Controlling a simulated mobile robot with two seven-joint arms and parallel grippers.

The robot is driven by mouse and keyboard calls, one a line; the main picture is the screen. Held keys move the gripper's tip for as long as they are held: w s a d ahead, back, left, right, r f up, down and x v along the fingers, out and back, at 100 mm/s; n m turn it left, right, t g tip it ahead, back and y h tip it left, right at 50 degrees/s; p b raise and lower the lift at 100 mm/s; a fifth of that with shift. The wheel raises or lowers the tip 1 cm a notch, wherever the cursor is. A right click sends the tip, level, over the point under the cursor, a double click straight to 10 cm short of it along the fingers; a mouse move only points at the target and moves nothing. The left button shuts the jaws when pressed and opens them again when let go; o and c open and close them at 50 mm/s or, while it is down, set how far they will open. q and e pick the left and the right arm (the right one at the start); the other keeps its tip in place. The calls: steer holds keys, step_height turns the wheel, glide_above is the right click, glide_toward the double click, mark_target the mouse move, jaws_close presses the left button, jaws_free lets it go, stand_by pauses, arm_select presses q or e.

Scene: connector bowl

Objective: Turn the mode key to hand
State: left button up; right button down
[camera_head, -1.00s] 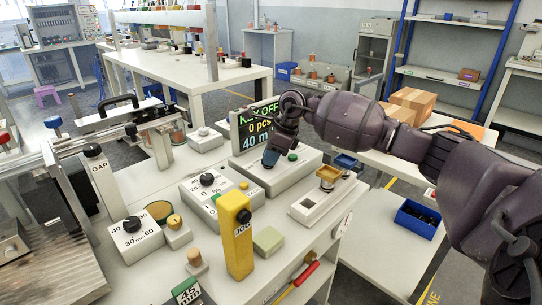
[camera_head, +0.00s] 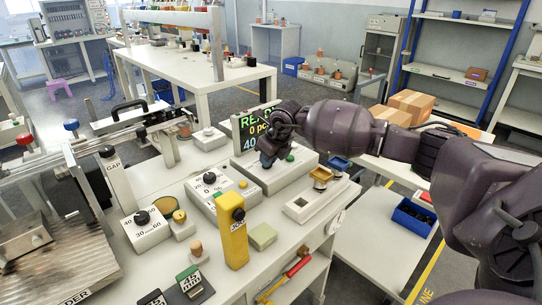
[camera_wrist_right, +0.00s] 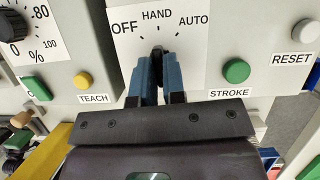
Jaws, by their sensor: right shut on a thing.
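The mode key (camera_wrist_right: 157,52) is a small dark key on a white plate (camera_wrist_right: 190,55) marked OFF, HAND and AUTO in the right wrist view. Its visible tip points up, close to the HAND mark. My right gripper (camera_wrist_right: 157,78) is shut on the key with its two blue fingertips, which hide most of it. In the head view my right gripper (camera_head: 267,158) is at the grey control box (camera_head: 290,172) and covers the key. The display (camera_head: 250,128) behind it is partly hidden; its top line starts with "RE" in green. My left gripper is not in view.
A green STROKE button (camera_wrist_right: 236,70) is close right of the key, and a yellow TEACH button (camera_wrist_right: 83,80) is to the left. A yellow post (camera_head: 232,235) stands in front of the boxes. A blue bin (camera_head: 413,215) is on the lower right shelf.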

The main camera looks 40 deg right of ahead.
steer(key=shift+m, duration=0.5)
steer(key=c, duration=1.2)
jaws_free()
steer(key=shift+r, duration=0.1)
steer(key=shift+s+r, duration=0.1)
steer(key=shift+r, duration=0.25)
steer(key=p+v, duration=0.2)
steer(key=v, duration=0.8)
steer(key=shift+a+p, duration=0.25)
steer(key=shift+p, duration=0.05)
steer(key=shift+f, duration=0.1)
